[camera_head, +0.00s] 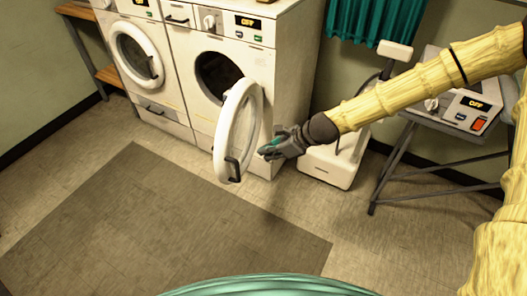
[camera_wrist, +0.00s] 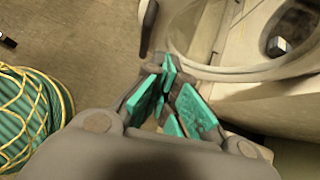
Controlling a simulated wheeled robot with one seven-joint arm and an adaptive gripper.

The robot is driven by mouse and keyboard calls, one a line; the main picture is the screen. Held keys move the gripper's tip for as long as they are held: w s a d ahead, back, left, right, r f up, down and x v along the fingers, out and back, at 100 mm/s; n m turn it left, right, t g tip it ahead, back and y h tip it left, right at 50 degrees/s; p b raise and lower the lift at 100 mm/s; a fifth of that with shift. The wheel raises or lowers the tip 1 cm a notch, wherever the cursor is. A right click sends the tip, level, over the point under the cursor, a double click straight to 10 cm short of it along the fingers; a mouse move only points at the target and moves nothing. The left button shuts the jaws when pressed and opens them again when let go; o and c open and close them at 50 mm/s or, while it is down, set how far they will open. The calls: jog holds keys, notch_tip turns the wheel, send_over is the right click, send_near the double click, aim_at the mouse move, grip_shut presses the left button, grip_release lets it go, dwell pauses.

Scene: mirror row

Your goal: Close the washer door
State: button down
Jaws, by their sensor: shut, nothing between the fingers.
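The washer (camera_head: 229,90) on the right of the pair has its round white door (camera_head: 226,130) swung wide open towards me. A dark handle (camera_head: 233,170) sits low on the door's rim. The dark drum opening (camera_head: 215,74) is partly uncovered behind it. My gripper (camera_head: 266,151) is shut and empty, just right of the door's lower rim. I cannot tell whether they touch. In the wrist view my gripper's teal pads (camera_wrist: 170,78) are close together, and a curved pale rim (camera_wrist: 225,74) lies just beyond them on the right.
A second washer (camera_head: 139,62) at left has its door shut. A white wheeled appliance (camera_head: 331,160) stands behind my arm. A folding-legged table (camera_head: 421,121) bears a device with an "OFF" display. A grey mat (camera_head: 130,220) covers open floor in front.

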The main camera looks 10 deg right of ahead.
jog(key=w+a+f+p, duration=0.1)
jog(key=w+a+f, duration=0.3)
jog(key=a, duration=0.5)
jog(key=shift+w+f, duration=0.15)
jog(key=shift+f, duration=0.8)
